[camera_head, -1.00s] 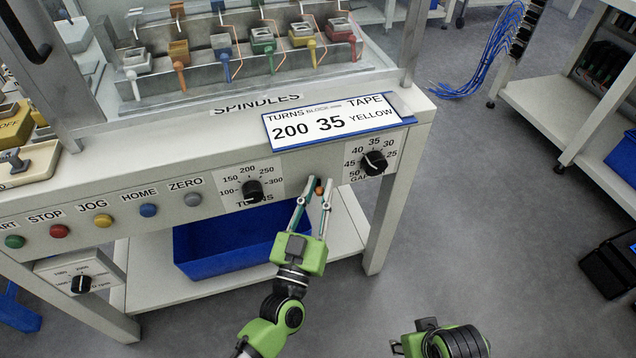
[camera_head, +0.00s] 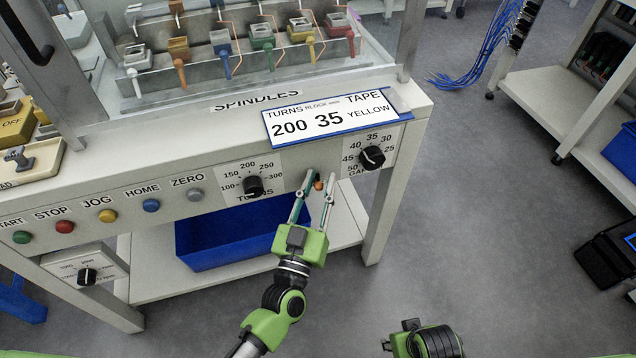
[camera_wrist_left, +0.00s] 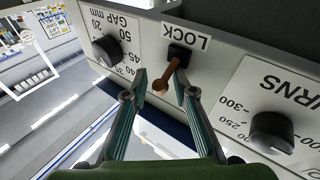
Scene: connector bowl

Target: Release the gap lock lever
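The gap lock lever (camera_wrist_left: 172,72) is a short brown arm with a round knob end, on a black base beside the word LOCK in the left wrist view. In the head view only its small orange-brown knob (camera_head: 318,185) shows, on the panel front between the TURNS and GAP dials. My left gripper (camera_head: 320,176) is open, with its two fingers on either side of the lever. In the left wrist view the lever lies between the fingertips (camera_wrist_left: 161,80), with gaps visible. My right arm shows at the bottom edge; its fingers cannot be made out.
The GAP dial (camera_head: 372,157) is right of the lever and the TURNS dial (camera_head: 253,187) is left. A sign card (camera_head: 331,121) reading 200, 35, YELLOW stands above. A blue bin (camera_head: 230,241) sits on the lower shelf.

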